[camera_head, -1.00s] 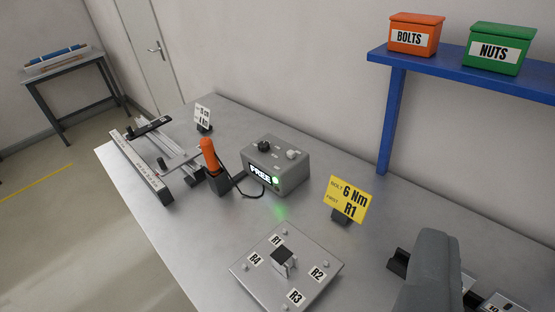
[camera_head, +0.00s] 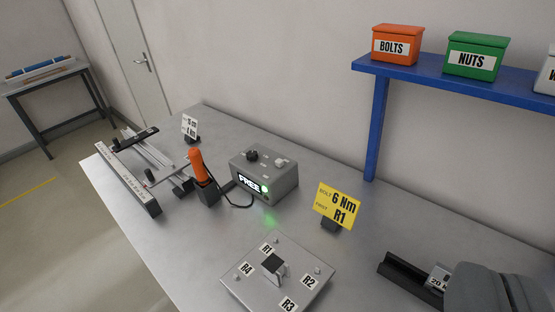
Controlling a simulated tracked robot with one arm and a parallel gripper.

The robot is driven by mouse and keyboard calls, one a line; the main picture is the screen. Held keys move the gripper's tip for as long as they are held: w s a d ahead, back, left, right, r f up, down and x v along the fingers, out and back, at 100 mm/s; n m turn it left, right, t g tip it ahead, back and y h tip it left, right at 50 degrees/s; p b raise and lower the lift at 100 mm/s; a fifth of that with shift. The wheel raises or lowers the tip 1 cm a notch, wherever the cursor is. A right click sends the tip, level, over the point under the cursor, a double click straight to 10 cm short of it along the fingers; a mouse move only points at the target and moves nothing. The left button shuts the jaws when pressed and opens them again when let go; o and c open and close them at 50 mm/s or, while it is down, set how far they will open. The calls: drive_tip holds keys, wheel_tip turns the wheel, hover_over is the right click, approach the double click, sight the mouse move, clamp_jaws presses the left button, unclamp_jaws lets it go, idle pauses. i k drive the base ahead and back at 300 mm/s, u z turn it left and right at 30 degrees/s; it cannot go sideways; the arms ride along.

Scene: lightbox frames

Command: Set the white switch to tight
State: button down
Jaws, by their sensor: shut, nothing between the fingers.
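The grey control box (camera_head: 283,190) stands on the metal bench. The white switch (camera_head: 282,162) is on its top, at the right, and a black knob (camera_head: 252,155) is at the left. The switch is too small here to tell its exact setting. The lit display (camera_head: 249,184) on the front reads FREE, with a green light beside it. An orange-handled tool (camera_head: 197,166) stands in a dark holder left of the box, with a black cable near the box. My gripper's fingers are not in view. Nothing is touching the switch.
A plate marked R1 to R4 (camera_head: 253,292) lies in front of the box. A yellow 6 Nm R1 card (camera_head: 337,206) stands to the right. A rail fixture (camera_head: 125,185) is at the left. A grey rounded part covers the lower right, over a dark tray (camera_head: 408,280).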

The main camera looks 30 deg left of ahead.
sight(279, 162)
drive_tip(key=k, duration=1.25)
drive_tip(key=u, duration=0.4)
drive_tip(key=i, duration=2.05)
drive_tip(key=z, duration=0.35)
